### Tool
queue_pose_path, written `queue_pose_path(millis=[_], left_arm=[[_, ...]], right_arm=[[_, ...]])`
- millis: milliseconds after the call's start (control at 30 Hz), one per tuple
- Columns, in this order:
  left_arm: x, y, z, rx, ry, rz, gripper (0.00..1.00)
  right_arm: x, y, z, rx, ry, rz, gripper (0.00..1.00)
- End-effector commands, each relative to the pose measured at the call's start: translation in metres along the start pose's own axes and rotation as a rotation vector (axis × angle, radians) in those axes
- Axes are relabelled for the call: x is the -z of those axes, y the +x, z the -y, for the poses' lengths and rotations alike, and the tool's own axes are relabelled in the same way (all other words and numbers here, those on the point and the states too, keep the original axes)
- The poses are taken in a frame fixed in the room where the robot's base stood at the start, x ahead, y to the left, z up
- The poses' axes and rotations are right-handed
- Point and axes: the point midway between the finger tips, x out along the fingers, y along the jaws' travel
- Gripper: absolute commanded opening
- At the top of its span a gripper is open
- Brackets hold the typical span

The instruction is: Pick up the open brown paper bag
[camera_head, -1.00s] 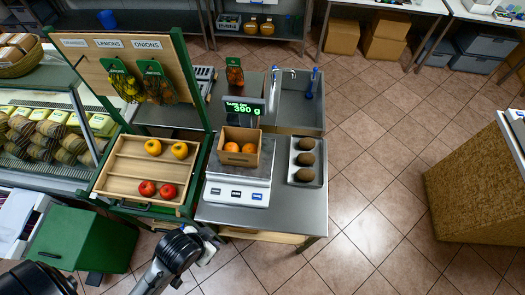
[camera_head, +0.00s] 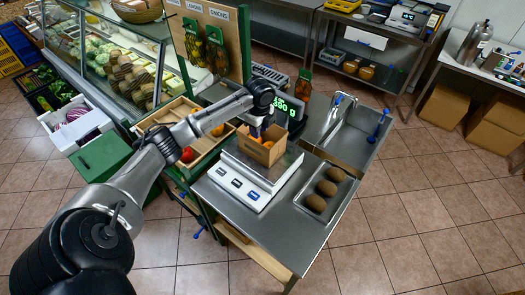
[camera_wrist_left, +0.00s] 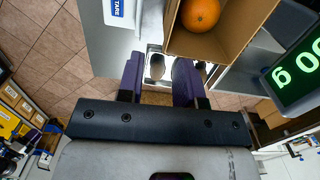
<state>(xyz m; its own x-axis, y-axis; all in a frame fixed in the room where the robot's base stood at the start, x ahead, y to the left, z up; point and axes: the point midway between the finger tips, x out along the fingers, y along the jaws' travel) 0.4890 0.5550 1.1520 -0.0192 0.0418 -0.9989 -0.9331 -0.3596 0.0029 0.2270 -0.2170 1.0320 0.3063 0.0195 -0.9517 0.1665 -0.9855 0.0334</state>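The open brown paper bag (camera_head: 258,149) stands upright on the white scale (camera_head: 245,180) with oranges inside. In the left wrist view the bag (camera_wrist_left: 253,14) is at the top, with an orange (camera_wrist_left: 200,14) visible in it. My left gripper (camera_head: 256,130) is at the bag's upper edge in the head view, and its fingertips are partly hidden there. In the left wrist view my left gripper's (camera_wrist_left: 158,68) two purple fingers are apart with nothing held between them. I cannot tell whether a finger touches the bag. My right gripper is in neither view.
The scale's display (camera_head: 289,110) stands right behind the bag. A tray of brown fruits (camera_head: 325,190) and a sink (camera_head: 345,130) are to the right. A wooden crate (camera_head: 160,117) with fruit is to the left. A board with hanging net bags (camera_head: 216,50) rises behind.

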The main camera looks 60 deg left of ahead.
Motion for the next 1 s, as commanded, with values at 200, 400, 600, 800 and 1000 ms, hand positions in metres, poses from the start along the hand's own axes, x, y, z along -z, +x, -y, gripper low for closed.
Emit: queue_pose_path(millis=[200,400,600,800,1000], left_arm=[[-0.041,-0.028,0.017,0.003,0.014,-0.037,0.33],[-0.046,-0.007,0.018,-0.001,0.019,-0.047,0.33],[-0.044,0.026,0.018,0.0,0.017,-0.047,0.33],[-0.043,0.046,0.018,0.002,0.018,-0.046,0.33],[-0.043,0.054,0.018,0.003,0.018,-0.046,0.33]], right_arm=[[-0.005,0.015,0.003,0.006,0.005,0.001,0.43],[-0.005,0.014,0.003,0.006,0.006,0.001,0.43],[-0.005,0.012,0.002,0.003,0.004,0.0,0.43],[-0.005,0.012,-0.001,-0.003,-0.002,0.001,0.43],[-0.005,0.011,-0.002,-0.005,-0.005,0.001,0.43]])
